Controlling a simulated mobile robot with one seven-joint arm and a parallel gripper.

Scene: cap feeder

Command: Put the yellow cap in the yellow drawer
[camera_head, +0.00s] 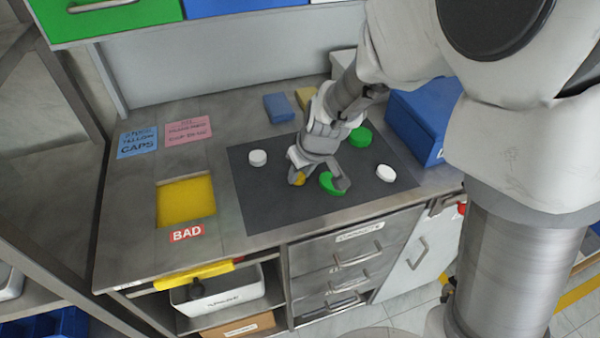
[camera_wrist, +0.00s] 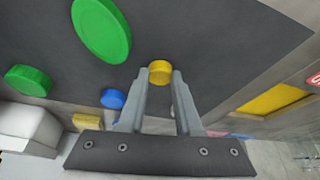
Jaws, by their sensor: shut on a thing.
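The yellow cap (camera_head: 299,179) is at the tips of my gripper (camera_head: 301,172), over the dark mat (camera_head: 270,205). In the wrist view the yellow cap (camera_wrist: 160,71) sits between the two fingertips of my gripper (camera_wrist: 160,76), which is shut on it. The fingers hide part of it in the head view. I cannot tell whether it touches the mat. A yellow-edged drawer front (camera_head: 194,275) shows under the bench at the left.
Green caps (camera_head: 332,183) (camera_head: 360,137) and white caps (camera_head: 257,158) (camera_head: 386,173) lie on the mat. A blue cap (camera_wrist: 112,98) shows in the wrist view. A blue box (camera_head: 425,120) stands at the mat's right. Blue and pink notes lie at the left.

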